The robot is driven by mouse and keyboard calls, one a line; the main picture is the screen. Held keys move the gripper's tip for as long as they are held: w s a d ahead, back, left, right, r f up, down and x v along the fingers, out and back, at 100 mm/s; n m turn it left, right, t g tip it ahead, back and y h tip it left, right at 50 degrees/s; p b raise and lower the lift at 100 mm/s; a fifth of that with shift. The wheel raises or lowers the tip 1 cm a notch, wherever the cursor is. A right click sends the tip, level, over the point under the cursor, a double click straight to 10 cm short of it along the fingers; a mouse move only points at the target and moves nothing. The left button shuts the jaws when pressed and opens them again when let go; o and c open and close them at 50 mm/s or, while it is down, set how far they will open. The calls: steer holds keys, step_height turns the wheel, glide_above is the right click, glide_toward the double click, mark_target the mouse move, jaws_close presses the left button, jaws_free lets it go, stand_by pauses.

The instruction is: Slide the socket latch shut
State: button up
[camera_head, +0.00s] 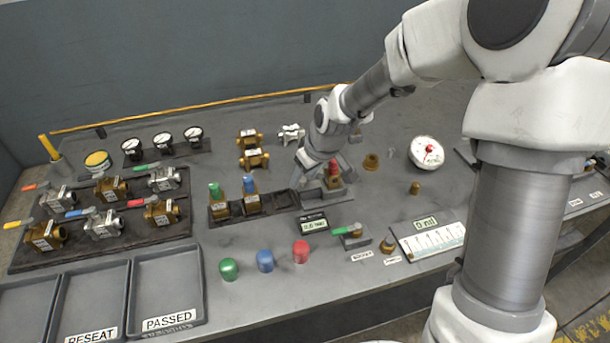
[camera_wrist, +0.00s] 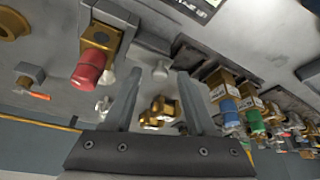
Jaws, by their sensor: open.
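The socket (camera_head: 338,197) is a grey block near the middle of the bench. A brass part with a red cap sits in it, and this red cap (camera_wrist: 88,70) is large at the upper left of the wrist view. A grey sliding piece with a small pale knob, apparently the latch (camera_wrist: 150,47), lies beside the socket in the wrist view. My gripper (camera_wrist: 160,75) is open, with its two fingers apart around the space by the knob; I cannot tell whether either touches it. In the head view my gripper (camera_head: 318,178) is low over the socket and partly hides it.
A dark rack (camera_head: 282,203) with green- and blue-capped brass parts stands left of the socket. A small display (camera_head: 312,224) is in front. Loose caps (camera_head: 265,260) stand nearer the front edge. Brass and silver fittings (camera_head: 254,158) lie behind. A round gauge (camera_head: 426,152) is at right.

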steer(key=shift+c, duration=0.4)
jaws_close()
stand_by(0.9)
